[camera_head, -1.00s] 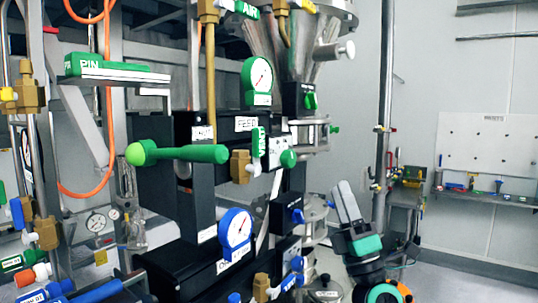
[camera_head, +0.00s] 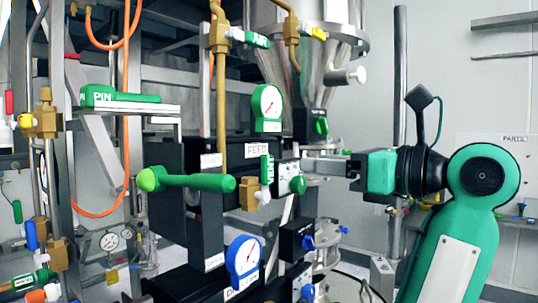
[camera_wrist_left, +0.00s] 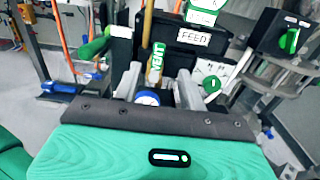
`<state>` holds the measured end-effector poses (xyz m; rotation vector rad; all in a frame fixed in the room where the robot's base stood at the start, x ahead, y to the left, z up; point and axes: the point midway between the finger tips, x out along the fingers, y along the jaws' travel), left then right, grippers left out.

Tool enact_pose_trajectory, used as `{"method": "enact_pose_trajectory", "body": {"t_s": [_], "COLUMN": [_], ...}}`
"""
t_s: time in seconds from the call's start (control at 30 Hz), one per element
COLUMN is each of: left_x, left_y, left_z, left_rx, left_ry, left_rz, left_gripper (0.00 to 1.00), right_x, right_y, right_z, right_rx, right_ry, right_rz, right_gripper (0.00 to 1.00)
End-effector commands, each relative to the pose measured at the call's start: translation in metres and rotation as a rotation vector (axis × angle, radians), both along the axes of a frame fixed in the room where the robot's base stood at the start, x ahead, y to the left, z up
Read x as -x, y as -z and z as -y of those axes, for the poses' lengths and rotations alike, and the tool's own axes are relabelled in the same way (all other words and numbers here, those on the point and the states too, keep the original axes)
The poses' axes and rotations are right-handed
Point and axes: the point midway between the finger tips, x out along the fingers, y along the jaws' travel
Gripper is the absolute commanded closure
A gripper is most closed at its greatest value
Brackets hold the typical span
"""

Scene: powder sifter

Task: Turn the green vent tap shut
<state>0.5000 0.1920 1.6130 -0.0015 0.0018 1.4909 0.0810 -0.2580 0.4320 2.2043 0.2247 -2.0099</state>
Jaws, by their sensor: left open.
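The green vent tap (camera_head: 267,170), lettered VENT, has its handle upright on a white stem beside a brass fitting (camera_head: 249,193). It also shows in the left wrist view (camera_wrist_left: 156,63). My left gripper (camera_head: 308,164) reaches in from the right in the head view, at about the height of the tap, with its tips to the right of it. In the left wrist view its open fingers (camera_wrist_left: 157,88) lie either side of the handle's line, with nothing held. I cannot tell how far the tips are from the handle. My right gripper is not in view.
A green-framed gauge (camera_head: 268,105) sits above the tap and a blue gauge (camera_head: 243,258) below. A round green knob (camera_head: 298,185) is close to the gripper tips. A thick green lever (camera_head: 188,181) sticks out on the left. A steel hopper (camera_head: 300,45) stands behind.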

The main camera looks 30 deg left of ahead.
Motion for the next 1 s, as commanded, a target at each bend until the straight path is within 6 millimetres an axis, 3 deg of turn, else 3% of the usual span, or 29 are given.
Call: {"method": "enact_pose_trajectory", "body": {"t_s": [0.3,0.5,0.7,0.97,1.0], "left_x": [-0.005,-0.008,-0.009,-0.009,-0.009], "left_y": [-0.005,-0.003,-0.001,0.000,0.000], "left_z": [-0.070,-0.099,-0.112,-0.113,-0.113], "left_rx": [-0.003,-0.003,-0.002,-0.002,-0.002], "left_ry": [-0.006,-0.004,-0.003,-0.001,-0.001], "left_rz": [0.000,-0.001,-0.001,-0.001,-0.001], "left_gripper": [0.58,0.58,0.58,0.58,0.62], "right_x": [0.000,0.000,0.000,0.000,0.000], "right_y": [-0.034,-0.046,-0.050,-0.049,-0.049], "right_z": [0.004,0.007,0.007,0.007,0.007], "right_rx": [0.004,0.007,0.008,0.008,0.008], "right_ry": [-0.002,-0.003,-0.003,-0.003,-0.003], "right_rz": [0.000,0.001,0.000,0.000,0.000], "right_gripper": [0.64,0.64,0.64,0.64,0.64]}}
